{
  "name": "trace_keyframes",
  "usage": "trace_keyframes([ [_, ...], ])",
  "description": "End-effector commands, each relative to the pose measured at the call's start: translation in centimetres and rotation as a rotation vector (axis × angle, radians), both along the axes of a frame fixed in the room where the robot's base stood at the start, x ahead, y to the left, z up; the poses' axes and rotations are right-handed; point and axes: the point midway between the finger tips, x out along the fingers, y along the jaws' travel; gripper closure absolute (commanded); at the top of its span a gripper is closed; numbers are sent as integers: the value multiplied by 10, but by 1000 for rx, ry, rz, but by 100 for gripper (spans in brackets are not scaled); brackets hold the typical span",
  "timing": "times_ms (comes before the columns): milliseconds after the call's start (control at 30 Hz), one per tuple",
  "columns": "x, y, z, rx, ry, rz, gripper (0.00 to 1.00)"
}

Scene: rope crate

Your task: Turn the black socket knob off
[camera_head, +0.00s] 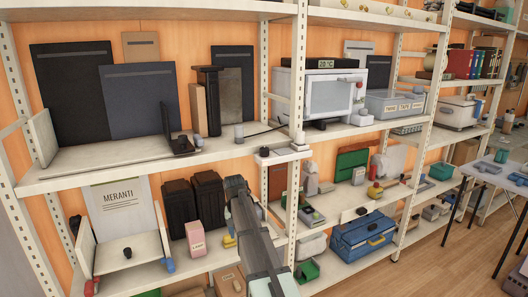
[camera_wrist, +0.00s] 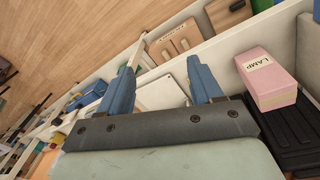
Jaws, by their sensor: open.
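A small black knob (camera_head: 264,151) sits on the left end of a pale socket-like block (camera_head: 282,156) fixed at the shelf upright in the head view. I cannot tell for sure that it is the socket knob; its turned position is too small to read. My gripper (camera_wrist: 160,66) is open, with its two blue fingers apart and nothing seen held between them. In the head view my arm rises in front of the lower shelf, below the block and apart from it. The fingertips are hard to make out there.
Other black knobs sit on a white stand (camera_head: 128,262) and near the blue toolbox (camera_head: 362,238). The pink LAMP box (camera_head: 195,238) is close to my gripper, also in the wrist view (camera_wrist: 265,80). Black bins (camera_head: 178,208) stand behind my arm.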

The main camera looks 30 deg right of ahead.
Motion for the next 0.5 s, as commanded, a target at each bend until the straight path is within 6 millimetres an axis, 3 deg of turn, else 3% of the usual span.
trace_keyframes([
  [33, 9, -6, 24, -6, -20, -12, 35],
  [200, 22, -22, 93, -22, -72, -50, 35],
  [500, 30, -48, 220, -50, -166, -121, 35],
])
